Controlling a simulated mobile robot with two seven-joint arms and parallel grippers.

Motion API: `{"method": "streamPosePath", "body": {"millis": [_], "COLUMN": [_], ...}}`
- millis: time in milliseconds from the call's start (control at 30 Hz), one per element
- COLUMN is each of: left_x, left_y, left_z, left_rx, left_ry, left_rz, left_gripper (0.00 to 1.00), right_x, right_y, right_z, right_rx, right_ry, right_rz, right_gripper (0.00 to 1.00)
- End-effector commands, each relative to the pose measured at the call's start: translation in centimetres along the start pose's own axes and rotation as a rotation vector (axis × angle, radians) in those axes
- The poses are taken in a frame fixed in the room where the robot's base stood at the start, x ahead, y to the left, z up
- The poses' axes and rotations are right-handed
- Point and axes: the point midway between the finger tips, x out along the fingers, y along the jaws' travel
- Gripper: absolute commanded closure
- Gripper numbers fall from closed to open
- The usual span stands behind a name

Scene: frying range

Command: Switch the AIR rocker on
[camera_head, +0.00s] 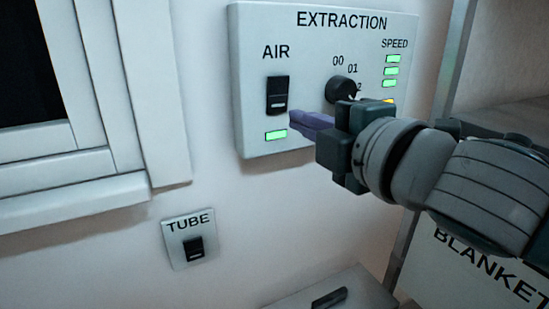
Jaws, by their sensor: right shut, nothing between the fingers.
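The AIR rocker (278,95) is a black switch on the left of the white EXTRACTION panel (320,60), under the word AIR. A lamp (276,135) just below it glows green. My right gripper (293,120) comes in from the right. Its purple fingers are shut with nothing between them. The fingertips show just right of the lamp and below the rocker's lower right corner. I cannot tell whether they touch the panel. My left gripper is not in view.
A dark knob (341,89) and a column of green SPEED lamps (391,71) sit right of the rocker, close to my gripper. A TUBE switch (193,248) is lower on the wall. A window frame (120,90) is at left, a BLANKET sign (480,265) at lower right.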

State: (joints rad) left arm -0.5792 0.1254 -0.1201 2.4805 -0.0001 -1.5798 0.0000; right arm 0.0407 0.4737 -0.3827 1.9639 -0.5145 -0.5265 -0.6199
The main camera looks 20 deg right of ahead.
Motion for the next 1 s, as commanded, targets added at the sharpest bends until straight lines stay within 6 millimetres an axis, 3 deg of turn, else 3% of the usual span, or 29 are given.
{"method": "streamPosePath", "body": {"millis": [300, 500, 1000], "left_x": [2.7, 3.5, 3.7], "left_y": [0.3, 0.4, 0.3], "left_z": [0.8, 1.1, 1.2], "left_rx": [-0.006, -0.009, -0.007], "left_ry": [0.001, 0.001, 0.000], "left_rz": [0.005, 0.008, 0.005], "left_gripper": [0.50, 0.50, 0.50], "right_x": [-6.4, -8.9, -9.8], "right_y": [-1.9, -2.2, -2.1], "right_z": [-0.1, -0.1, -0.1], "right_rx": [0.000, 0.000, -0.001], "right_ry": [0.002, 0.001, 0.000], "right_rz": [-0.004, -0.002, 0.000], "right_gripper": [1.00, 1.00, 1.00]}}
